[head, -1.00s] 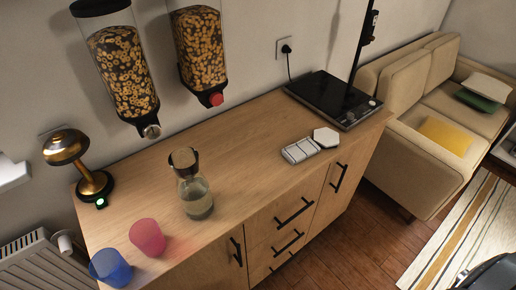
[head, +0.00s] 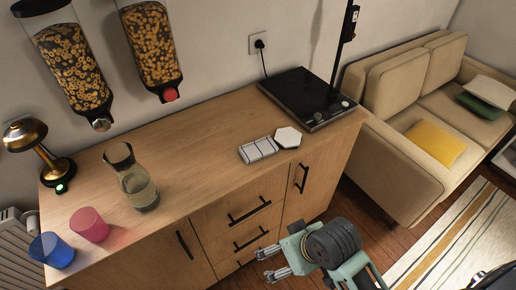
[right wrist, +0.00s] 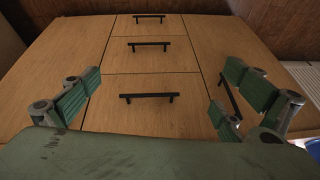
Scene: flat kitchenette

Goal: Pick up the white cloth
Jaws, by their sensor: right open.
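I cannot make out a clear white cloth. A flat white six-sided piece (head: 287,137) lies on the wooden counter (head: 205,140); I cannot tell whether it is cloth. Beside it is a white, divided rectangular piece (head: 258,150). My right gripper (head: 266,264) is open and empty, in front of the cabinet and below the counter top. In the right wrist view its fingers (right wrist: 163,98) are wide apart, with the cabinet's drawer fronts and black handles beyond them. My left gripper is not in view.
A glass carafe (head: 138,187), a pink cup (head: 89,225), a blue cup (head: 52,250) and a brass lamp (head: 42,150) stand on the counter's left. A black hob-like plate (head: 308,98) is at its right end. Cereal dispensers (head: 72,68) hang above. A beige sofa (head: 400,150) stands right.

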